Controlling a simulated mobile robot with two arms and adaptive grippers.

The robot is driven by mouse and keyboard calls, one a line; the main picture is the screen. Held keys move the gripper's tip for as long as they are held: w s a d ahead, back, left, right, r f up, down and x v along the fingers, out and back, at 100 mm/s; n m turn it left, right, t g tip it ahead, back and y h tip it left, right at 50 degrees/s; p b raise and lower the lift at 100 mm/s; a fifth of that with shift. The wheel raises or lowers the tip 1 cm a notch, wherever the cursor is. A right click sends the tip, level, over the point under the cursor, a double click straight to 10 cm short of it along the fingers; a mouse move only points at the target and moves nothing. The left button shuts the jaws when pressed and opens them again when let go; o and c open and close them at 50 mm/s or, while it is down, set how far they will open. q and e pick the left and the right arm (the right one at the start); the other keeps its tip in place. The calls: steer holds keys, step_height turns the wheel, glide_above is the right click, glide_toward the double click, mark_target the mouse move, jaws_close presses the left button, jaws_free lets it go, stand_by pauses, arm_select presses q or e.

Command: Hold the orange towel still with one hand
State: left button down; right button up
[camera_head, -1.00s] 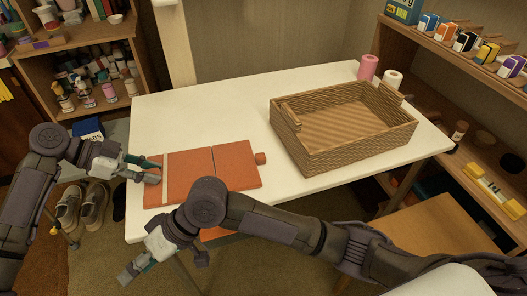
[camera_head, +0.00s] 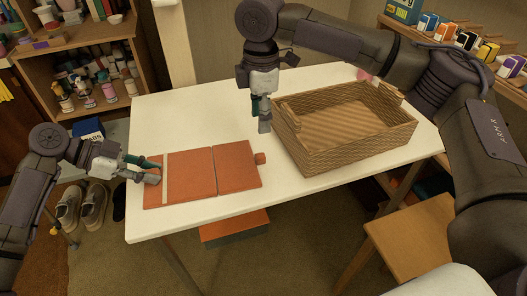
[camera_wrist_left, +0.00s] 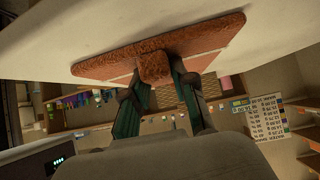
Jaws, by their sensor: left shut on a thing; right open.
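The orange towel (camera_head: 190,178) lies flat on the white table near its front left edge. It has a pale stripe near its left end, a dark line across it and a small orange nub at its right end. My left gripper (camera_head: 150,171) is shut on the towel's left edge; in the left wrist view the fingers (camera_wrist_left: 157,78) pinch a bunched bit of the towel (camera_wrist_left: 205,38). My right gripper (camera_head: 265,116) is open and empty, pointing down over the table, just left of the basket and behind the towel.
A wicker basket (camera_head: 318,162) stands on the right part of the table (camera_head: 190,115). My right arm crosses above it and hides part of the back right. A wooden stool (camera_head: 415,235) and an orange box (camera_head: 235,226) are below. The table's back left is clear.

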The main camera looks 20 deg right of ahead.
mark_target(263, 155)
steer(key=f, duration=1.2)
steer(key=shift+d, duration=0.3)
jaws_close()
steer(key=shift+r, duration=0.1)
